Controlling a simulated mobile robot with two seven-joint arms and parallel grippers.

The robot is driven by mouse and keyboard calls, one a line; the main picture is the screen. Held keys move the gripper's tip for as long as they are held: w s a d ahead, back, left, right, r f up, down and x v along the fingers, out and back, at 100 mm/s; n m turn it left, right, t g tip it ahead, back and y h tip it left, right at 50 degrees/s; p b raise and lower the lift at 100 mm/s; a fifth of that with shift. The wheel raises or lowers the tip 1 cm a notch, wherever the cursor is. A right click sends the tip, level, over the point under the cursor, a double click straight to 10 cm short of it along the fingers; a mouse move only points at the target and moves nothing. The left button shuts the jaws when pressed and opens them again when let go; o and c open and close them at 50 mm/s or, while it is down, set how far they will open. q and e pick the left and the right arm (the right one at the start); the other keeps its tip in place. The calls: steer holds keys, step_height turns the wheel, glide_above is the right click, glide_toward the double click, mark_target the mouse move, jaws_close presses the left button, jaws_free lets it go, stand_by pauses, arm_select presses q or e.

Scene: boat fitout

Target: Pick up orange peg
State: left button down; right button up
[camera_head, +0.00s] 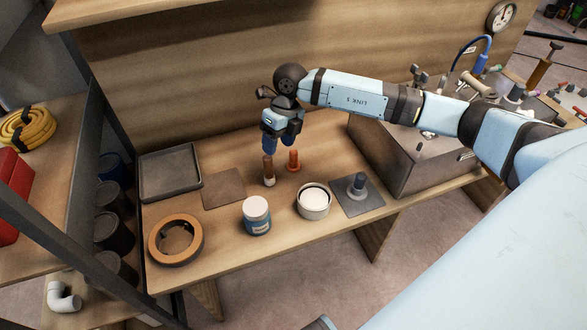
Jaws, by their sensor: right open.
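The gripper is open. I see nothing held, and a gap shows between the fingers and the orange peg. A brown peg with a pale lower end (269,172) stands just left of the orange peg, close under the fingers. My left gripper is not in view.
A metal box (411,176) stands at right.

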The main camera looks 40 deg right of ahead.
steer(key=d+h, duration=0.1)
steer(key=d, duration=0.1)
steer(key=w+d+h, duration=0.1)
steer(key=d, duration=0.1)
steer(key=w+d+h, duration=0.1)
steer(key=d, duration=0.1)
steer(key=shift+d+r+m+b, duration=0.15)
steer(key=shift+r+m+b, duration=0.1)
steer(key=shift+m+b, duration=0.1)
glide_above(295, 161)
steer(key=f, duration=0.7)
steer(key=shift+w+d, duration=0.15)
steer(key=shift+w, duration=0.2)
steer(key=shift+f+b, duration=0.45)
steer(key=shift+f, duration=2.5)
steer(key=c, duration=1)
steer(key=shift+r, duration=0.15)
step_height(295, 161, up, 20)
steer(key=p, duration=0.1)
